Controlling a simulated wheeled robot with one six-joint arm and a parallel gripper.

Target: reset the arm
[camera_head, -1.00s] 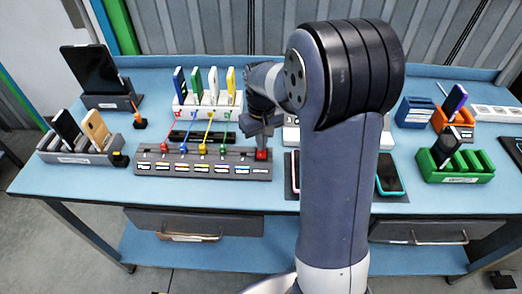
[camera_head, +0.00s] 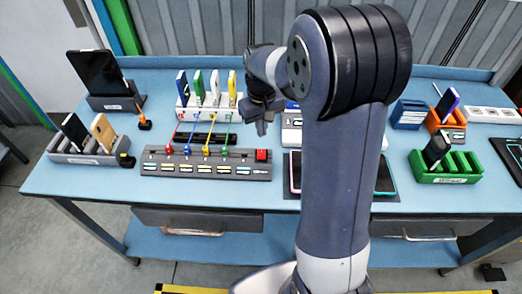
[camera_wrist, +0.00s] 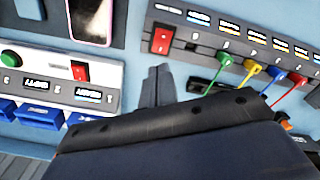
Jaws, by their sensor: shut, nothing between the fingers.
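My gripper (camera_head: 262,126) is shut and empty, with its tips pointing down over the blue table (camera_head: 90,186). It is above and behind the red switch (camera_head: 262,155) at the right end of a grey panel (camera_head: 200,170), apart from it. In the wrist view the closed fingers (camera_wrist: 158,76) show at the middle, with the same red switch (camera_wrist: 162,38) beyond them. My arm hides part of the table's middle right.
Colored plugs with cords stand on the grey panel. A white holder (camera_head: 206,112) with upright phones is behind it. A green tray (camera_head: 447,174) and an orange holder (camera_head: 447,126) are on the right. A grey phone rack (camera_head: 83,156) is on the left.

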